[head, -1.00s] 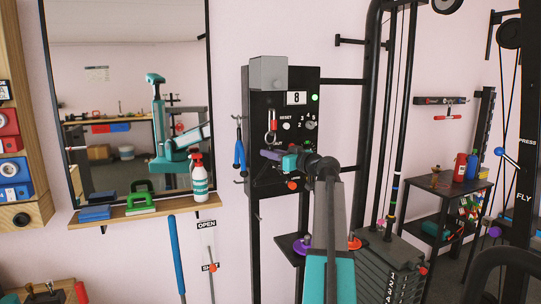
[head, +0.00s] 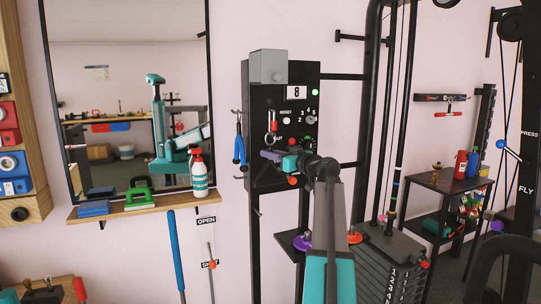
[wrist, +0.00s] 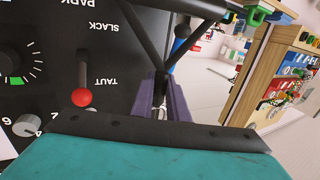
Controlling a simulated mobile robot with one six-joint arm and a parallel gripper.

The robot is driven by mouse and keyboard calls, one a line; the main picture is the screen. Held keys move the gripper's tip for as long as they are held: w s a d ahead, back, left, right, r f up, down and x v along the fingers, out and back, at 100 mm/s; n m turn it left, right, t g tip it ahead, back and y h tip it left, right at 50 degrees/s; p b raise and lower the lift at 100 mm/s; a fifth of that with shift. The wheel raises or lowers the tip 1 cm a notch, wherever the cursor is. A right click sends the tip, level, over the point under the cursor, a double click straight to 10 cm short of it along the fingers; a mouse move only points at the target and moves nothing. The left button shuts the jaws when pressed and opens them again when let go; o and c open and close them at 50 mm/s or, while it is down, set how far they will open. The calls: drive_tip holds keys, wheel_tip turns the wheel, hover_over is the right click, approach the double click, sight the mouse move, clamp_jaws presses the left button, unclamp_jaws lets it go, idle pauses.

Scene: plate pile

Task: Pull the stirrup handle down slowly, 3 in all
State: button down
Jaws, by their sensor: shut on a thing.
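The stirrup handle is a black triangular frame (wrist: 200,32) with a thick bar at the top of the upside-down wrist view. In the head view it shows faintly against the black panel (head: 268,178). My gripper (wrist: 164,84) has purple fingers shut on the stirrup handle near its narrow end, where a shiny metal piece shows between them. The exact contact is partly hidden. In the head view my gripper (head: 268,155) is in front of the panel's lower part. A red clip (head: 273,126) hangs above it.
The black panel (head: 262,103) carries a display (head: 297,92) reading 8, a lit green lamp and knobs. A red-tipped lever (wrist: 82,97) is beside the SLACK and TAUT labels. Blue-handled tool (head: 239,150) hangs left. A shelf (head: 120,211) and weight stack (head: 395,262) flank the panel.

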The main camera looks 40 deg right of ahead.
sight(272, 180)
drive_tip(key=shift+f+b, duration=1.1)
drive_tip(key=shift+f, duration=0.25)
drive_tip(key=shift+f+b, duration=1.1)
drive_tip(key=shift+f, duration=0.05)
drive_tip(key=shift+f+b, duration=1.1)
drive_tip(key=shift+f, duration=0.2)
drive_tip(key=shift+f+b, duration=1.05)
